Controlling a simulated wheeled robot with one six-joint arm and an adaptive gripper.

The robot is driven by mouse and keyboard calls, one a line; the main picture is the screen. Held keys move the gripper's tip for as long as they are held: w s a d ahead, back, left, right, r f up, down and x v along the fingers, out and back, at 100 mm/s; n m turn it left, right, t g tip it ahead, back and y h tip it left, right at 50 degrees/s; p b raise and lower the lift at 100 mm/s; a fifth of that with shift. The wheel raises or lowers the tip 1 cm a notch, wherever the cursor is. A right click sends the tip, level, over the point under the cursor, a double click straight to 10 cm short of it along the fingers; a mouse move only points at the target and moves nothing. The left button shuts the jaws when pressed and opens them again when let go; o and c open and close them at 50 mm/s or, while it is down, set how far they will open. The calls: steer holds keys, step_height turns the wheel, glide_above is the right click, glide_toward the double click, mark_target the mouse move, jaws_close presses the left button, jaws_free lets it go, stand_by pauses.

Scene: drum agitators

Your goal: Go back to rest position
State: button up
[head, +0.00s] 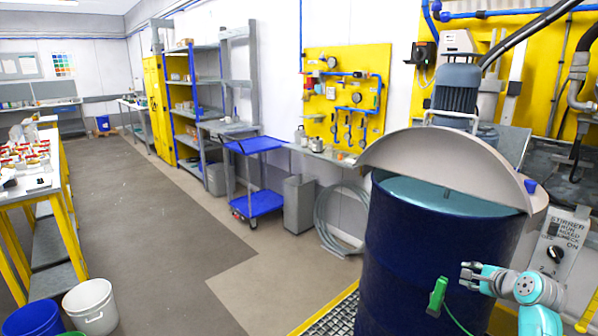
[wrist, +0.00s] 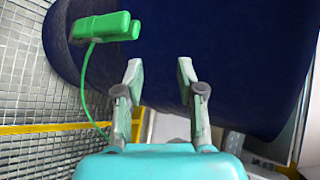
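My gripper (head: 466,275) is in front of the dark blue drum (head: 425,240) at the lower right of the head view. In the wrist view my gripper (wrist: 158,80) shows its two fingers apart with nothing between them. A green clamp (head: 437,296) with a green cable is on the drum's side, left of my gripper and apart from it. The green clamp (wrist: 105,27) also shows at the upper left of the wrist view, with its cable hanging down.
A half-raised grey lid (head: 440,160) and a stirrer motor (head: 456,88) are over the drum. Buckets (head: 90,305) and a workbench (head: 40,190) are on the left. The grey floor (head: 150,220) between is clear.

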steer(key=s+a+f+n+h, duration=0.1)
steer(key=s+a+f+n, duration=0.2)
steer(key=s+a+f, duration=0.7)
steer(key=s+a+f+n, duration=0.2)
steer(key=s+a+f, duration=0.55)
steer(key=f, duration=0.45)
steer(key=s+a+f+n+t+h, duration=0.15)
steer(key=s+a, duration=0.25)
steer(key=s, duration=0.5)
steer(key=s+a+f+n, duration=0.2)
steer(key=s+a+n, duration=0.1)
steer(key=s, duration=0.6)
steer(key=s+a+r+n, duration=0.2)
steer(key=s+r, duration=0.3)
steer(key=s, duration=0.3)
steer(key=s+a+r+n+t+y, duration=0.1)
steer(key=s+a+r+n, duration=0.1)
steer(key=s+r+n, duration=0.3)
steer(key=s+a+r+n+y, duration=0.1)
steer(key=s+a+r+n, duration=0.2)
steer(key=s, duration=1)
step_height(320, 180, up, 4)
steer(key=shift+s+f+n, duration=0.1)
steer(key=shift+s+n, duration=0.1)
steer(key=shift+n, duration=0.35)
steer(key=shift+a+t, duration=0.15)
steer(key=shift+t, duration=0.1)
